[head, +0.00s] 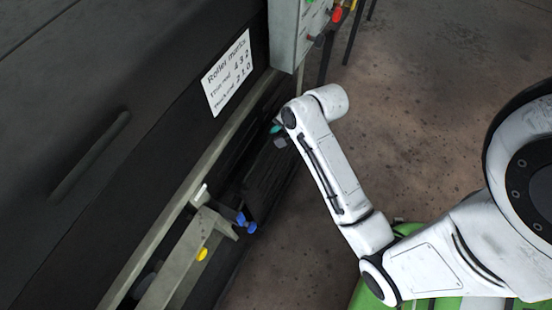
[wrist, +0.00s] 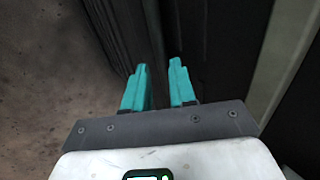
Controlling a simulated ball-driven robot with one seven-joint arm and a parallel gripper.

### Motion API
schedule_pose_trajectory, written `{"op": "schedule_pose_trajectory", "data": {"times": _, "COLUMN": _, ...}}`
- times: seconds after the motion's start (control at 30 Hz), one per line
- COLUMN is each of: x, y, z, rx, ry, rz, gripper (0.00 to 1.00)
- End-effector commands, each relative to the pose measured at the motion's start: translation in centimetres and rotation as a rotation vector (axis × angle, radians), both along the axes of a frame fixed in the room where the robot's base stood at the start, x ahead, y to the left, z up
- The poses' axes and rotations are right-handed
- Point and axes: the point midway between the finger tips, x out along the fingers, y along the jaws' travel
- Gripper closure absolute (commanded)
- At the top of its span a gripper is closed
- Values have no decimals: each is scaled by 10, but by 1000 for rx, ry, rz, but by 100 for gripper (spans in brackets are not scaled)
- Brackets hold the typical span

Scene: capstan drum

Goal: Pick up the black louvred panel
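The black louvred panel (head: 268,182) stands on edge at the side of the dark machine in the head view, below and beside my gripper. In the wrist view its ribbed face (wrist: 118,32) runs up from behind the left finger, and a dark edge shows in the gap between the fingers. My gripper (wrist: 160,82) has two teal fingers, apart, with the panel's edge seemingly between them. I cannot see contact on either side. In the head view only a bit of teal on my gripper (head: 277,129) shows; the wrist hides the rest.
A dark machine cover with a handle (head: 90,155) and a white label (head: 228,73) fills the left. A metal rail (head: 190,175) runs alongside. A grey control box (head: 293,35) stands above.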

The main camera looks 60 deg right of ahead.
Motion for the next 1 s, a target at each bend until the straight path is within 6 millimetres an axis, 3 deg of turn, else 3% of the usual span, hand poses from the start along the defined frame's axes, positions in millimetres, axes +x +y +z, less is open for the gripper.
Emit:
{"op": "schedule_pose_trajectory", "data": {"times": 0.33, "x": 23, "y": 5, "z": -40, "rx": 0, "ry": 1, "rz": 1, "gripper": 75}}
{"op": "schedule_pose_trajectory", "data": {"times": 0.6, "x": 26, "y": 5, "z": -41, "rx": 0, "ry": 0, "rz": 1, "gripper": 75}}
{"op": "schedule_pose_trajectory", "data": {"times": 0.87, "x": 26, "y": 5, "z": -41, "rx": -1, "ry": 1, "rz": 1, "gripper": 99}}
{"op": "schedule_pose_trajectory", "data": {"times": 1.0, "x": 26, "y": 6, "z": -41, "rx": -1, "ry": 1, "rz": 1, "gripper": 100}}
